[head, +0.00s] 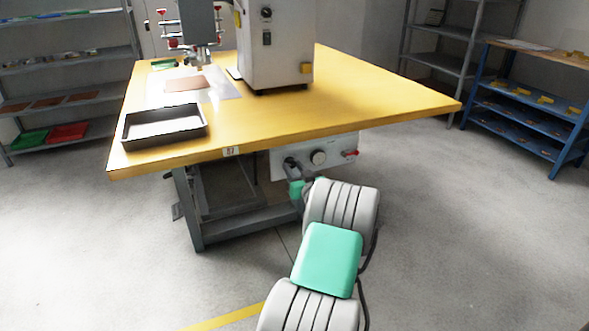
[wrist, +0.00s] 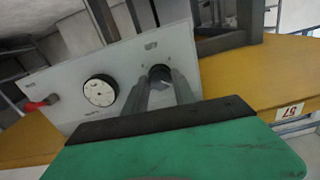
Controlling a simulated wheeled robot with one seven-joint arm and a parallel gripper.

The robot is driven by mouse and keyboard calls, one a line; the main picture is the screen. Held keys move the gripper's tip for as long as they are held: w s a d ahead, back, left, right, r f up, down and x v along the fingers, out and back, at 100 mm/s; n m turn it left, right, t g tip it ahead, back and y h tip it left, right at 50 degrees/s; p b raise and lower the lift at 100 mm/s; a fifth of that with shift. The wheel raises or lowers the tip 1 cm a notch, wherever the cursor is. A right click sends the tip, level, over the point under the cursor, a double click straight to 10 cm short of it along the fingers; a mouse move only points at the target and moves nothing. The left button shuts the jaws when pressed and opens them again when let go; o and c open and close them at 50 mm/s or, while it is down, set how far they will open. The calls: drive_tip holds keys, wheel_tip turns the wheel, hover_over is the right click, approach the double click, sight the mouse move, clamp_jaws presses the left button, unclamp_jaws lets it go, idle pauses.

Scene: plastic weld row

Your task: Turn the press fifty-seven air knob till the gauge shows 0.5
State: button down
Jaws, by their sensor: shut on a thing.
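The air panel (head: 336,146) hangs under the front edge of the yellow table; in the wrist view this pale panel (wrist: 125,62) appears upside down. The dark round air knob (wrist: 160,73) is between the fingertips of my gripper (wrist: 163,85), which is shut on it. The round white gauge (wrist: 100,90) is beside the knob and also shows in the head view (head: 319,157); its reading is too small to tell. In the head view my gripper (head: 292,167) is at the panel's left part and hides the knob.
A red-handled valve (head: 350,154) sits on the panel beyond the gauge. The yellow table (head: 370,105) carries a press (head: 275,50) and a black tray (head: 164,126). A label reading 57 (wrist: 289,112) is on the table edge. Shelves stand behind; the floor around is clear.

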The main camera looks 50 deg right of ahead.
drive_tip(key=m+p, duration=0.1)
drive_tip(key=m, duration=0.5)
drive_tip(key=shift+s+d+r+p, duration=0.1)
drive_tip(key=shift+p, duration=0.2)
drive_tip(key=m+p, duration=0.2)
drive_tip(key=m, duration=0.4)
drive_tip(key=shift+m, duration=0.3)
drive_tip(key=c, duration=1.2)
unclamp_jaws()
drive_tip(key=shift+s, duration=0.15)
drive_tip(key=shift+o, duration=0.8)
drive_tip(key=shift+w, duration=0.2)
drive_tip(key=p+v, duration=0.2)
drive_tip(key=v, duration=0.6)
